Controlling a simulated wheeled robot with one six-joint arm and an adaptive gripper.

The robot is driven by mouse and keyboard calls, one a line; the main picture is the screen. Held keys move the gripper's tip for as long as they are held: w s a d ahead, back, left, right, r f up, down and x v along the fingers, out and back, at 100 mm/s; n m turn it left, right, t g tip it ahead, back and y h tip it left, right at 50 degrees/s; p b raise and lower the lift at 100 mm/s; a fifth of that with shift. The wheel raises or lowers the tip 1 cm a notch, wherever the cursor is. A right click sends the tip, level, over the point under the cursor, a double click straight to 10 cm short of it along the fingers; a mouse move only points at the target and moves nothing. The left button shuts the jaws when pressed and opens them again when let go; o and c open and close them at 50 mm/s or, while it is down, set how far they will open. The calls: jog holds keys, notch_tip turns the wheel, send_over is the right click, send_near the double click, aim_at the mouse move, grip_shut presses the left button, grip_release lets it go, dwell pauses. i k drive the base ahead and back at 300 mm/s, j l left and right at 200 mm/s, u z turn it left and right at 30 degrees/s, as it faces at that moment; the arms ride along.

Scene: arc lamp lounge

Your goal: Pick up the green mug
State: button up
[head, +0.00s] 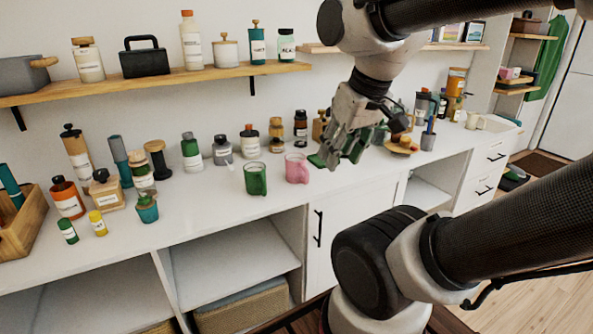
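The green mug (256,179) stands upright on the white counter, in the middle of the head view. It looks like ribbed or tinted glass, with a pale top. A pink mug (297,168) stands just to its right. My gripper (336,158) hangs over the counter to the right of both mugs, pointing down and apart from the green mug. Its fingers are seen at an angle and overlap things behind, so their opening is unclear. Nothing is clearly held.
Bottles and jars line the wall behind. A wooden shelf (170,80) hangs above. The counter in front of the green mug is clear.

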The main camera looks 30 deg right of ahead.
aim_at(258, 182)
jog(key=i+j+z, duration=0.55)
jog(key=j+z, duration=0.15)
